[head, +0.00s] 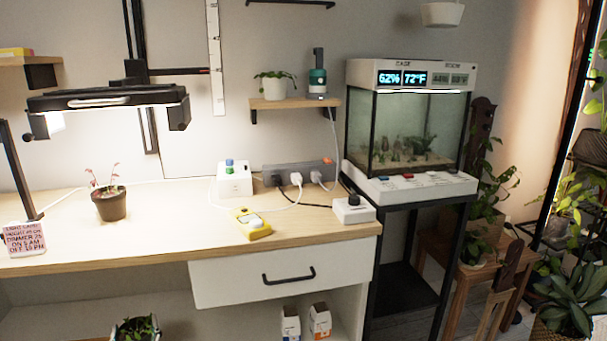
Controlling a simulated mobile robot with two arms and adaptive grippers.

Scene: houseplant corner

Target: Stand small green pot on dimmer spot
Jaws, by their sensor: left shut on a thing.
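A small leafy plant (135,328) shows at the bottom edge of the head view, in front of the bench's lower shelf. Its pot is mostly cut off, so its colour is hard to tell. My left gripper (137,337) is at this pot, shut on it, with dark parts at both sides; most of it is out of frame. My right gripper is not in view. The wooden benchtop (180,242) is bright under the lit grow lamp (105,97). The wall shelf (290,103) is farther from the lamp. No marked dimmer spot is visible.
A brown pot with a reddish seedling (110,206) stands on the bench, right of a printed card (24,239). A yellow meter (251,223), white knob box (353,209), power strip (298,174) and cables occupy the right. Open benchtop lies between. A terrarium (405,130) stands right.

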